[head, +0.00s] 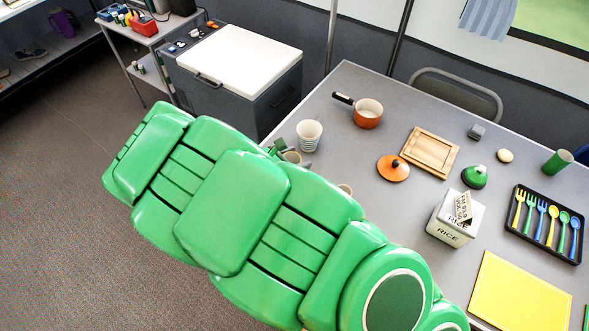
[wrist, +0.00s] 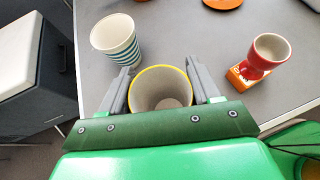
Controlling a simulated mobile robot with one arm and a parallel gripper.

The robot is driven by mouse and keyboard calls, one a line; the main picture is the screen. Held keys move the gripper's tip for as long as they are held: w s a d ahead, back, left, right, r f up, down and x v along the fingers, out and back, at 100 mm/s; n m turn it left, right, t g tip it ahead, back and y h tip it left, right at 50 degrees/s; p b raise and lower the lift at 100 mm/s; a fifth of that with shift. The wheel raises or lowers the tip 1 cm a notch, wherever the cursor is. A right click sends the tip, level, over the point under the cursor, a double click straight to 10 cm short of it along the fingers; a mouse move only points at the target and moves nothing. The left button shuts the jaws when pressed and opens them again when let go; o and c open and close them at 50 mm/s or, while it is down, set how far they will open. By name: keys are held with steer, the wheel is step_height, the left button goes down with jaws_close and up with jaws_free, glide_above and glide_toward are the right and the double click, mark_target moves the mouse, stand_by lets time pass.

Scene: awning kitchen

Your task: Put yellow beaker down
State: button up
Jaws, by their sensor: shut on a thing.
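The yellow-rimmed beaker (wrist: 161,97) stands between the two grey fingers of my gripper (wrist: 161,88) in the wrist view, its open mouth toward the camera and its inside pale and empty. My gripper is shut on it. In the head view my green arm hides most of the gripper, and only a small part of the beaker (head: 292,157) shows beside the fingers. It is at the grey table's (head: 355,150) near left edge. I cannot tell whether its base touches the tabletop.
A striped paper cup (wrist: 117,38) stands close, left of the beaker. A red cup (wrist: 268,50) on an orange block is to its right. An orange pan (head: 368,113), an orange lid (head: 393,168), a wooden board (head: 430,151) and a rice box (head: 455,218) stand farther along.

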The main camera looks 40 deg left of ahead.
steer(key=shift+f, duration=2.25)
steer(key=o, duration=1)
steer(key=shift+f, duration=0.15)
steer(key=shift+o, duration=0.2)
steer(key=shift+s+a+r, duration=0.1)
steer(key=shift+s+r, duration=0.05)
steer(key=shift+r, duration=0.1)
steer(key=v, duration=1.1)
steer(key=shift+s, duration=0.35)
steer(key=shift+w+r, duration=0.1)
steer(key=shift+r, duration=0.05)
